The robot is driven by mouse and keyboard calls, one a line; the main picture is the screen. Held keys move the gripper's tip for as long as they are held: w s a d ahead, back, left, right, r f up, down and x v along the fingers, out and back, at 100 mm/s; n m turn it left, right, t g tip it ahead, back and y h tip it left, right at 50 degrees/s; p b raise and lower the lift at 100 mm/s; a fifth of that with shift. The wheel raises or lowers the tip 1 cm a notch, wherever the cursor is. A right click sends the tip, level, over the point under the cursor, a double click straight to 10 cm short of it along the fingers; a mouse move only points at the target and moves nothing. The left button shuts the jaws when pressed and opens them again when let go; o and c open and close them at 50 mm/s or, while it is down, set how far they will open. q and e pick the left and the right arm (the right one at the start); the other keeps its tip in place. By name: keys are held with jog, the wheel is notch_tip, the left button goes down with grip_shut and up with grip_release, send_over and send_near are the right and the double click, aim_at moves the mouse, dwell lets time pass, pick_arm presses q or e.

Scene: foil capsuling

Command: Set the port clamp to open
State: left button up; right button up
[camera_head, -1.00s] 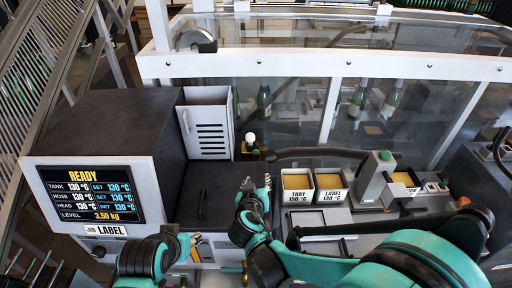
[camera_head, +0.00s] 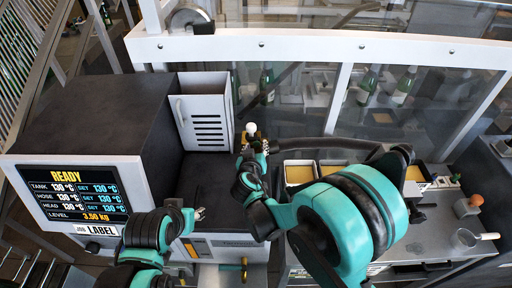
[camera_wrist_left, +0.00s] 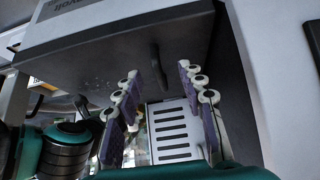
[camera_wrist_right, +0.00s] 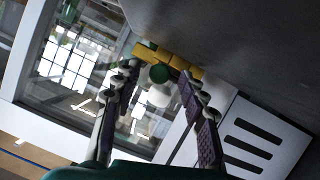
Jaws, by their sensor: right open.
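A white ball knob (camera_head: 250,128) stands on a small yellow fitting (camera_head: 255,141) at the back, beside the white slotted panel. I take this to be the port clamp. My right gripper (camera_head: 262,147) is at the fitting in the head view. In the right wrist view, the white knob (camera_wrist_right: 159,96) shows between and beyond the open fingers (camera_wrist_right: 158,95), with a green round part and a yellow block (camera_wrist_right: 165,60) behind it. I cannot tell whether they touch. My left gripper (camera_head: 200,214) is open and empty in front of the dark housing; its spread fingers (camera_wrist_left: 158,88) show in the left wrist view.
The dark machine with its READY screen (camera_head: 78,193) stands at the left. The white slotted panel (camera_head: 207,112) is close to the right gripper. A clear guard with a white frame (camera_head: 330,48) rises behind. Yellow-filled trays (camera_head: 300,174) are partly hidden by my right arm.

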pick_arm(q)
jog(key=shift+s, duration=0.1)
pick_arm(e)
grip_shut()
pick_arm(q)
jog(key=shift+f+b, duration=0.4)
jog(key=shift+b, duration=0.05)
jog(key=shift+a, duration=0.15)
pick_arm(e)
jog(key=d, duration=0.4)
jog(key=shift+d, duration=0.35)
jog(key=shift+w, duration=0.1)
jog(key=shift+c, duration=0.6)
grip_release()
jog(key=shift+d, duration=0.1)
pick_arm(q)
jog(key=shift+d, duration=0.2)
pick_arm(e)
jog(key=shift+o, duration=0.6)
jog(key=shift+d, duration=0.15)
